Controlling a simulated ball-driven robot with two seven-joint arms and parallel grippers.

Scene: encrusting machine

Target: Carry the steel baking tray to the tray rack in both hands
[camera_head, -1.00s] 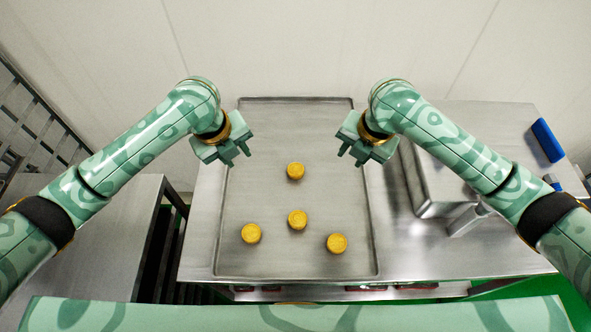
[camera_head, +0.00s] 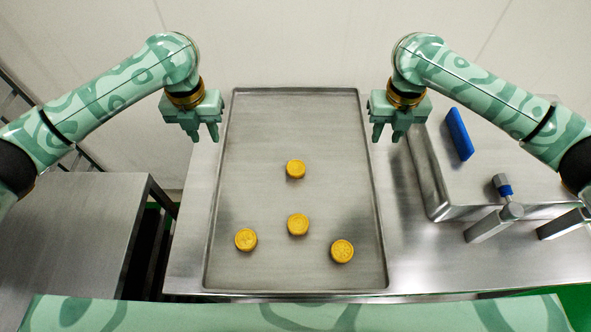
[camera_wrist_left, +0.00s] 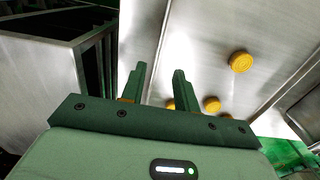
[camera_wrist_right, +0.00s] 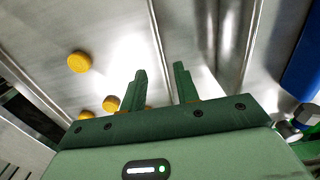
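The steel baking tray (camera_head: 262,265) lies flat on the steel table in the head view, with several round yellow cakes (camera_head: 298,224) on it. My left gripper (camera_head: 204,139) is open and empty, above and beside the tray's left rim, fingers pointing down. My right gripper (camera_head: 386,139) is open and empty beside the right rim. Neither visibly touches the tray. The tray also shows beyond the open fingers in the left wrist view (camera_wrist_left: 210,60) and right wrist view (camera_wrist_right: 115,45). Dark slatted bars, probably the tray rack (camera_head: 12,98), show only partly at the far left.
A steel box-like machine (camera_head: 440,185) with a blue bar (camera_head: 459,134) and a blue-marked fitting (camera_head: 503,187) stands right of the tray. A lower steel table (camera_head: 65,235) stands at left, with a gap between it and the tray's table (camera_head: 185,240). A pale wall closes the back.

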